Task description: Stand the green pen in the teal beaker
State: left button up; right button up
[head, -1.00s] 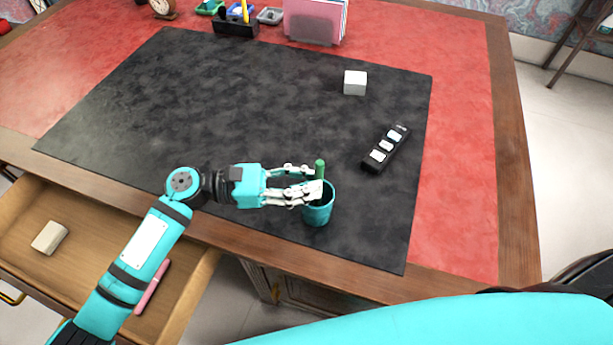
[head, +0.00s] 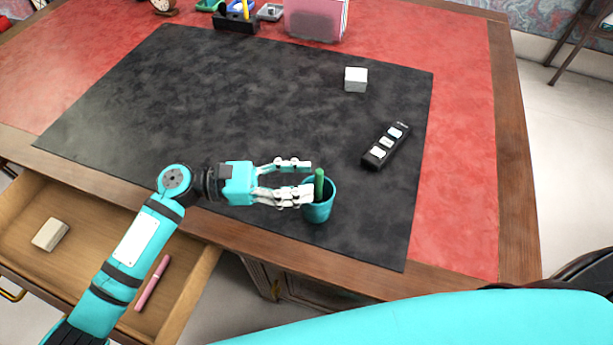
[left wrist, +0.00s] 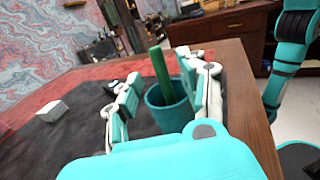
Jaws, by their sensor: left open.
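The teal beaker (head: 319,207) stands upright on the black desk mat near its front edge. The green pen (head: 319,184) stands in it, leaning a little, with its upper part above the rim. In the left wrist view the pen (left wrist: 160,72) rises out of the beaker (left wrist: 170,115), and its lower end is hidden inside. My left gripper (head: 308,178) is open just left of the beaker, its fingers at rim height. In the left wrist view its two fingers (left wrist: 160,85) are apart on either side of the pen, with gaps. My right gripper is not in view.
A black holder with pale labels (head: 386,146) and a white cube (head: 355,79) lie on the mat (head: 230,100). An open drawer (head: 190,280) at front left holds a pink pen (head: 152,283) and a beige block (head: 50,234). The mat's middle is clear.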

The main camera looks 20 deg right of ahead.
pick_arm(q)
jog(key=w+a, duration=0.2)
jog(key=a, duration=0.8)
jog(key=shift+a, duration=0.15)
dwell(0.5)
